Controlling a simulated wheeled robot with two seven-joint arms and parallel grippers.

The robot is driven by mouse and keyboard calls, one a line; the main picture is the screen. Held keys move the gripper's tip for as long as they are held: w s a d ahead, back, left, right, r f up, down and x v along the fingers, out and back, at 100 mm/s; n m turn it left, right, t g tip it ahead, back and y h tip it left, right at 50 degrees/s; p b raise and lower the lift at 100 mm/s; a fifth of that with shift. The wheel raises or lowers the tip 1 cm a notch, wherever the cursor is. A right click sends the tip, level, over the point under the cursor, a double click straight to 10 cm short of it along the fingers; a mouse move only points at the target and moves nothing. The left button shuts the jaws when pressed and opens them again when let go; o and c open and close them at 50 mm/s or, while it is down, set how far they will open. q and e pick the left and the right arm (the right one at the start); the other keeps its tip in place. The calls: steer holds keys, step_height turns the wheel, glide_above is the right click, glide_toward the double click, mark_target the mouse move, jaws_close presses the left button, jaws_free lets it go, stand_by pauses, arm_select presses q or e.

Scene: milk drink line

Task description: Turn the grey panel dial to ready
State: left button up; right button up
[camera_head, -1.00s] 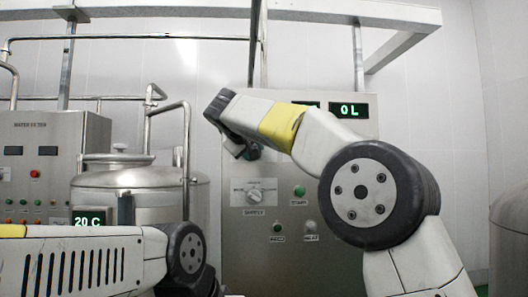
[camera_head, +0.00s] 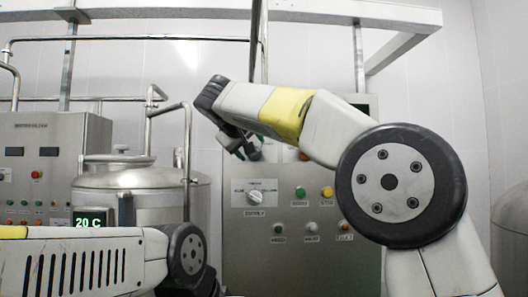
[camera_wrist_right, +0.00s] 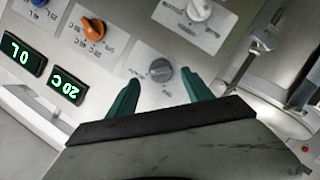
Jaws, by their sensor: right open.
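The grey dial (camera_wrist_right: 160,71) sits on a pale label plate on the steel panel in the right wrist view; its label is too blurred to read. My right gripper (camera_wrist_right: 160,77) is open, its two teal fingers on either side of the dial in the picture. The fingers look short of the dial; I cannot tell whether they touch it. In the head view my right gripper (camera_head: 246,146) is at the panel's upper left, and the arm and gripper hide most of that area. My left arm shows at the lower left, its gripper out of view.
An orange dial (camera_wrist_right: 93,28) and a white dial (camera_wrist_right: 199,10) are close by. Green (camera_head: 300,192) and yellow (camera_head: 327,193) buttons sit lower on the panel. A steel tank (camera_head: 145,190) with a pipe stands to the left.

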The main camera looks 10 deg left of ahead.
steer(key=v, duration=0.3)
stand_by(0.5)
steer(key=s+d+f+m+g, duration=0.1)
steer(key=s+d+f+g, duration=0.15)
steer(key=d+f, duration=0.7)
steer(key=s+d+f+m+g, duration=0.1)
steer(key=s+d+f+g, duration=0.15)
steer(key=d+f, duration=0.7)
steer(key=s+d+f+m+g+y, duration=0.1)
steer(key=s+d+f+m, duration=0.2)
steer(key=s+d+f, duration=0.4)
steer(key=s+d+f+m+g+y, duration=0.1)
steer(key=s+d+f+m+g, duration=0.1)
steer(key=s+d+f, duration=0.5)
steer(key=s+f+m, duration=0.1)
steer(key=s+f, duration=0.3)
steer(key=s, duration=0.2)
steer(key=shift+d+f+m+g, duration=0.25)
steer(key=shift+f+m+g, duration=0.05)
steer(key=shift+f, duration=0.1)
